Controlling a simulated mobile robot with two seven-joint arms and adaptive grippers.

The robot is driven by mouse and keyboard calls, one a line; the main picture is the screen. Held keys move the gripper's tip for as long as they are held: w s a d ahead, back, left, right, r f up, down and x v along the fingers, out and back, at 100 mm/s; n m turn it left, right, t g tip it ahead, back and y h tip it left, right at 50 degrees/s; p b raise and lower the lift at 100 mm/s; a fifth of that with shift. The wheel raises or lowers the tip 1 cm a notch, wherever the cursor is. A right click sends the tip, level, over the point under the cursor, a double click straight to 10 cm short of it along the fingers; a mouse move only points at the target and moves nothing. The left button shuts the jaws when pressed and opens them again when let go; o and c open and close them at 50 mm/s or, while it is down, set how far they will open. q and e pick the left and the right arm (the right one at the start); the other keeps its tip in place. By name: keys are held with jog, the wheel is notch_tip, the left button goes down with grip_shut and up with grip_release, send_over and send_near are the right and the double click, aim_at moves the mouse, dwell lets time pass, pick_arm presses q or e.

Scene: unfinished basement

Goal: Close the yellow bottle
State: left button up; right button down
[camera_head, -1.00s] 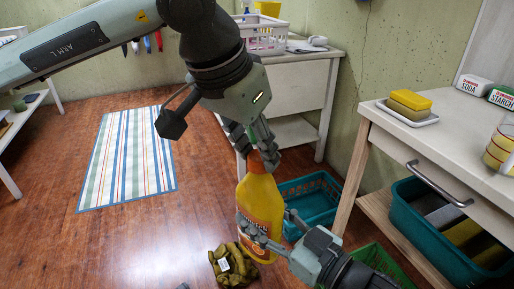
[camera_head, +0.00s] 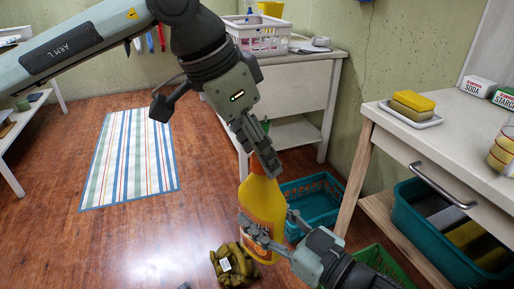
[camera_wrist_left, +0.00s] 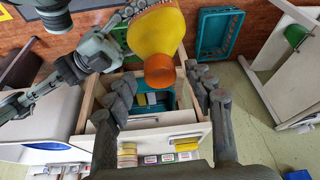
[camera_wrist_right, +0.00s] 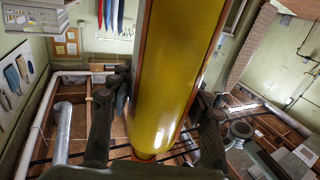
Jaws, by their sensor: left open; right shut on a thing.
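The yellow bottle (camera_head: 262,205) stands upright with an orange label, held above the floor. My right gripper (camera_head: 272,228) is shut around its lower body; the bottle also fills the middle of the right wrist view (camera_wrist_right: 175,70). My left gripper (camera_head: 262,155) is open just above the bottle's top, and its fingers hide the top in the head view. In the left wrist view an orange-red cap (camera_wrist_left: 160,71) sits at the end of the bottle (camera_wrist_left: 155,32). My left fingers (camera_wrist_left: 164,108) are spread to either side of it, apart from it. How tightly the cap sits cannot be told.
A white counter (camera_head: 385,125) with a soap dish (camera_head: 410,114) is at the right. A teal basket (camera_head: 318,195) and an olive-coloured bundle (camera_head: 232,265) are on the floor near the bottle. A white table (camera_head: 290,90) stands behind. Floor to the left is clear around a striped rug (camera_head: 132,160).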

pick_arm(q)
jog(key=shift+r, duration=0.1)
jog(key=shift+r, duration=2.15)
jog(key=shift+c, duration=0.3)
